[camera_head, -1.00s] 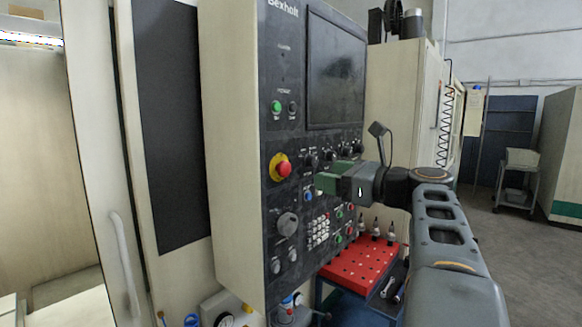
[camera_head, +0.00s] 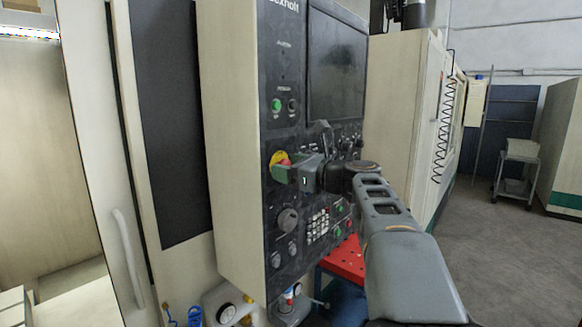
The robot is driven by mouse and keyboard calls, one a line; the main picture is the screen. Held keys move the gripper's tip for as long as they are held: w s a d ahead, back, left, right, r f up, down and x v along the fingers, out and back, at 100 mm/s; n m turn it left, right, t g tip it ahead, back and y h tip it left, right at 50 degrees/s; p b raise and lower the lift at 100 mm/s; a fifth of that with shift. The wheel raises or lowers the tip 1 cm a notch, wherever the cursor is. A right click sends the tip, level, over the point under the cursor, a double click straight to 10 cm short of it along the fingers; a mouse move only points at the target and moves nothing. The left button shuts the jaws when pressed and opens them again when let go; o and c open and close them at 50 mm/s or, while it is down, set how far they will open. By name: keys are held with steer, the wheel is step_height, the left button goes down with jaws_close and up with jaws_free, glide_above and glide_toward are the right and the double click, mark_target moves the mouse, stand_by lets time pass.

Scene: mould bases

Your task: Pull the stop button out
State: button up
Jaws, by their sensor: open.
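The stop button is a red mushroom knob (camera_head: 284,163) on a yellow ring (camera_head: 277,157), on the dark control panel of the machine, left of centre in the head view. My gripper (camera_head: 282,172) is at the button, with its green fingers in front of the knob's lower part. The jaws are open. The fingers hide the lower part of the knob and ring. I cannot tell whether the fingers touch the knob.
The panel (camera_head: 290,130) carries a screen (camera_head: 336,70), a green button (camera_head: 277,104), a grey dial (camera_head: 287,220) and a keypad (camera_head: 318,227) close to the gripper. A red-topped cart (camera_head: 346,262) stands below. Open floor lies to the right.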

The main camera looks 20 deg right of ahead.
steer(key=shift+c, duration=0.4)
jaws_close()
steer(key=shift+s+d+f, duration=0.1)
steer(key=shift+s+d, duration=0.15)
steer(key=shift+s, duration=0.25)
steer(key=shift+c, duration=1.4)
jaws_free()
steer(key=shift+o, duration=0.7)
steer(key=shift+s+d, duration=0.1)
steer(key=shift+s, duration=0.05)
steer(key=shift+o, duration=1.1)
steer(key=b+v, duration=0.3)
steer(key=v, duration=1)
steer(key=shift+s, duration=0.3)
